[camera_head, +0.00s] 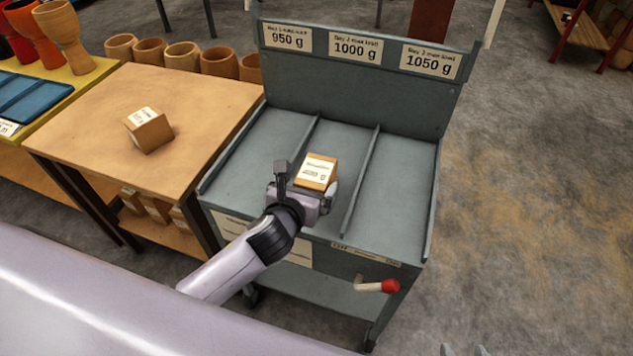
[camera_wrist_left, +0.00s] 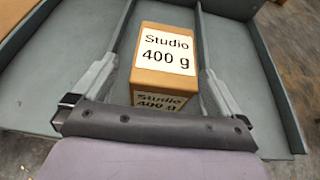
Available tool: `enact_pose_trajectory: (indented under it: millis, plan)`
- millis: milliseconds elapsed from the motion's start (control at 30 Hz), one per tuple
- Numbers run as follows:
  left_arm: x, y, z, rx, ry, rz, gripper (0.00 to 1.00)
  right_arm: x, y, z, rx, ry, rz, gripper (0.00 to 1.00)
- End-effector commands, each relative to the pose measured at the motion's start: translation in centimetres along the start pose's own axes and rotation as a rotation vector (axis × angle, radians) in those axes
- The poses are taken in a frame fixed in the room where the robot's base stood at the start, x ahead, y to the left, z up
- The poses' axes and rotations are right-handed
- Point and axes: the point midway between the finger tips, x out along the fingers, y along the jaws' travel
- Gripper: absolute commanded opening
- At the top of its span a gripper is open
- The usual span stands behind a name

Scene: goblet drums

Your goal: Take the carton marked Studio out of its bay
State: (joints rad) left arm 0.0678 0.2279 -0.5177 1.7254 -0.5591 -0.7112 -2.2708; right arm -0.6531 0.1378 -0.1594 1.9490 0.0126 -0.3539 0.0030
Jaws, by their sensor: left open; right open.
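The carton marked Studio 400 g (camera_head: 318,170) is a small tan box with white labels. It sits in the middle bay of the grey bench (camera_head: 395,190), and in the left wrist view the same carton (camera_wrist_left: 165,75) shows its top and front labels. My left gripper (camera_head: 306,183) is open at the carton. Its fingers stand on either side of the carton, with a visible gap at the left in the wrist view. My right gripper (camera_head: 465,350) shows only as grey tips at the bottom edge of the head view, away from the bench.
Low dividers (camera_head: 361,180) part the bays, and a back panel (camera_head: 350,88) carries signs for 950, 1000 and 1050 g. A red-knobbed crank (camera_head: 388,286) juts from the front. Another carton (camera_head: 148,130) stands on the wooden table (camera_head: 205,105) at left. The left and right bays are empty.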

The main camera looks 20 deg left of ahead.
Motion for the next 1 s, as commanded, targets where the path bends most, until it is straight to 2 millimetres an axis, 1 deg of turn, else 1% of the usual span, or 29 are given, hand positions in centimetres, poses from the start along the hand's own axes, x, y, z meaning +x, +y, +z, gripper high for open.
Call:
enact_pose_trajectory:
  millis: [100, 300, 433, 667, 700, 733, 767, 800, 867, 900, 1000]
  plan:
    - [1.5, -0.3, -0.1, -0.005, 0.001, 0.001, 1.0, 0.2, 0.0, 0.3, 0.0, 0.0, 0.0, 0.57]
    - [3.8, -0.5, -0.2, -0.004, 0.0, 0.0, 1.0, 0.4, 0.0, 0.6, -0.001, 0.0, 0.0, 0.57]
    - [4.5, -0.5, -0.1, -0.002, 0.0, -0.001, 1.0, 0.5, 0.0, 0.6, -0.001, 0.001, 0.0, 0.57]
    - [4.5, -0.5, -0.1, -0.002, 0.0, -0.001, 1.0, 0.5, 0.1, 0.5, -0.002, 0.002, 0.0, 0.57]
    - [4.5, -0.5, -0.1, -0.002, 0.0, -0.001, 0.97, 0.5, 0.1, 0.5, -0.003, 0.002, 0.0, 0.57]
    - [4.5, -0.5, -0.1, -0.002, 0.0, -0.001, 0.87, 0.5, 0.1, 0.5, -0.003, 0.003, 0.0, 0.57]
    - [4.5, -0.5, -0.1, -0.002, 0.0, -0.001, 0.77, 0.5, 0.1, 0.5, -0.003, 0.003, 0.0, 0.57]
    - [4.5, -0.5, -0.1, -0.002, 0.0, -0.001, 0.64, 0.5, 0.1, 0.5, -0.003, 0.003, 0.0, 0.57]
    - [4.5, -0.5, -0.1, -0.002, 0.0, -0.001, 0.45, 0.5, 0.1, 0.5, -0.003, 0.003, 0.0, 0.57]
    - [4.5, -0.5, -0.1, -0.002, 0.0, -0.001, 0.32, 0.5, 0.1, 0.5, -0.003, 0.003, 0.0, 0.57]
    - [4.5, -0.5, 0.1, -0.003, -0.004, -0.002, 0.31, 0.5, 0.1, 0.4, -0.003, 0.003, 0.001, 0.57]
